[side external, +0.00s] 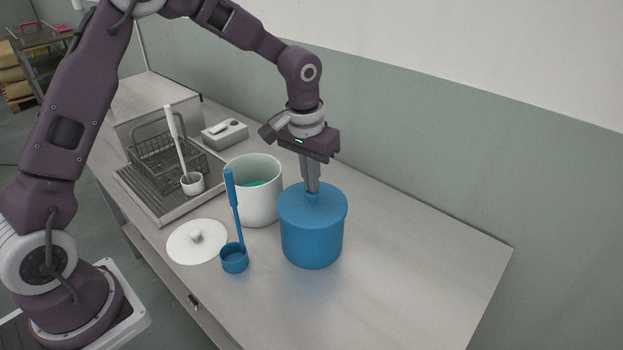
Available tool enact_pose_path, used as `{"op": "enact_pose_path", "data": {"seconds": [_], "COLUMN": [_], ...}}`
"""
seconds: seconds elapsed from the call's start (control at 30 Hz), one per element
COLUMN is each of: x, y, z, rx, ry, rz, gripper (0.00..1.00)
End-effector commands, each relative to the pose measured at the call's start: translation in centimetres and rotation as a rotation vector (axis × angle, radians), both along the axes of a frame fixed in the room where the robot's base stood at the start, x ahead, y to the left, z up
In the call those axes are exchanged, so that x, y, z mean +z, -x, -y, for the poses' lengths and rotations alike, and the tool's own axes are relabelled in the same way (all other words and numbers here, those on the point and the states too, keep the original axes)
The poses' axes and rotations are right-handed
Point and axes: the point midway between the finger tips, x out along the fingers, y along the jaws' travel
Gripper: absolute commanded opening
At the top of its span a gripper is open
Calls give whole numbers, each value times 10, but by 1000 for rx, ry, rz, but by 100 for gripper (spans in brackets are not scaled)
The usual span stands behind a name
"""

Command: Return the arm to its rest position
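My gripper (312,192) points straight down over the blue lidded pot (312,238). Its fingertips are at the small blue knob (312,198) in the middle of the lid. The fingers look close together, and the knob is partly hidden between or behind them. I cannot tell whether they grip it. The lid sits level on the pot. My arm reaches out over the table from the left.
Left of the blue pot stand an open white pot (259,200) with greenish liquid, a blue ladle (235,258) and a white lid (197,242). Further left are a wire basket (160,155), a white ladle (192,183) and a metal tank (160,118). The table's right part is clear.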

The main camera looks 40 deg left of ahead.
Motion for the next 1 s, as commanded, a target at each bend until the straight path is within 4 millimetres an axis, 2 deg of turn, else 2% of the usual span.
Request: {"op": "enact_pose_path", "data": {"seconds": [0.8, 1.0], "x": [64, 68], "y": [-1, 0], "z": [0, 0], "rx": [0, -1], "ry": [0, 1], "rz": [3, 2], "gripper": [0, 0]}}
